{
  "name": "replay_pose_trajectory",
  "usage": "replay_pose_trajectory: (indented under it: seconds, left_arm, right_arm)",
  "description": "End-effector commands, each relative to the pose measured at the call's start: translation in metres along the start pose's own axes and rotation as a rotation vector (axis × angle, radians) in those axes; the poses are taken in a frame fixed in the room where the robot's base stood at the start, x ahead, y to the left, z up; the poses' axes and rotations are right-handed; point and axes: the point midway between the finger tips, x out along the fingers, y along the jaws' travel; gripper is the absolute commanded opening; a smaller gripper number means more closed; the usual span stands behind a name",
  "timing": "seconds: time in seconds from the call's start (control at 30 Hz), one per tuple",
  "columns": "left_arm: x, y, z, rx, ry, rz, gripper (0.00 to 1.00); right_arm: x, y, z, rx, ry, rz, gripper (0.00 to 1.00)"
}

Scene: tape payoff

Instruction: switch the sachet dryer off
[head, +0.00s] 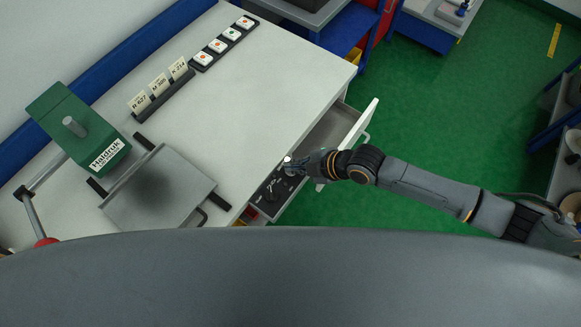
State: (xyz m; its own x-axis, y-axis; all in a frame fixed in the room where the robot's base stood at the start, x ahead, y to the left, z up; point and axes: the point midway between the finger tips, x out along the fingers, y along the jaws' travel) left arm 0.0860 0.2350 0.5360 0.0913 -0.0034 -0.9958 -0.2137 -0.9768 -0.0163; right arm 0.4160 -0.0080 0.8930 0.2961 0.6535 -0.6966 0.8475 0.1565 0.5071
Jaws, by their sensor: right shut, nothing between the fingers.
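No part that I can name for sure as the sachet dryer shows. A black control panel with dark knobs (271,193) sits at the bench's front edge, below the open drawer. My right gripper (290,163) is shut and empty at the upper end of this panel. I cannot tell whether it touches a knob, as the fingers are small and partly hide that end. A row of white switches with red and green dots (218,45) lies on a black strip at the back of the bench. My left gripper is not in view.
A green press marked Haldruk (82,133) with a grey plate (160,190) stands at the left of the white bench (262,95). An open drawer (335,135) juts out beside my right arm.

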Motion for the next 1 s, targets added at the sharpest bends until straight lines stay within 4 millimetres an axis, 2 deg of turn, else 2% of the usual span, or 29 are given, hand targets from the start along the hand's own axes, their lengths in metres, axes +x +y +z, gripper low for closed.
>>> replay_pose_trajectory:
  seconds: [1.0]
  left_arm:
    - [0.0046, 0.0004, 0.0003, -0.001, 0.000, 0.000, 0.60]
  right_arm:
    - [0.0038, -0.0028, 0.0033, 0.000, -0.001, 0.000, 0.00]
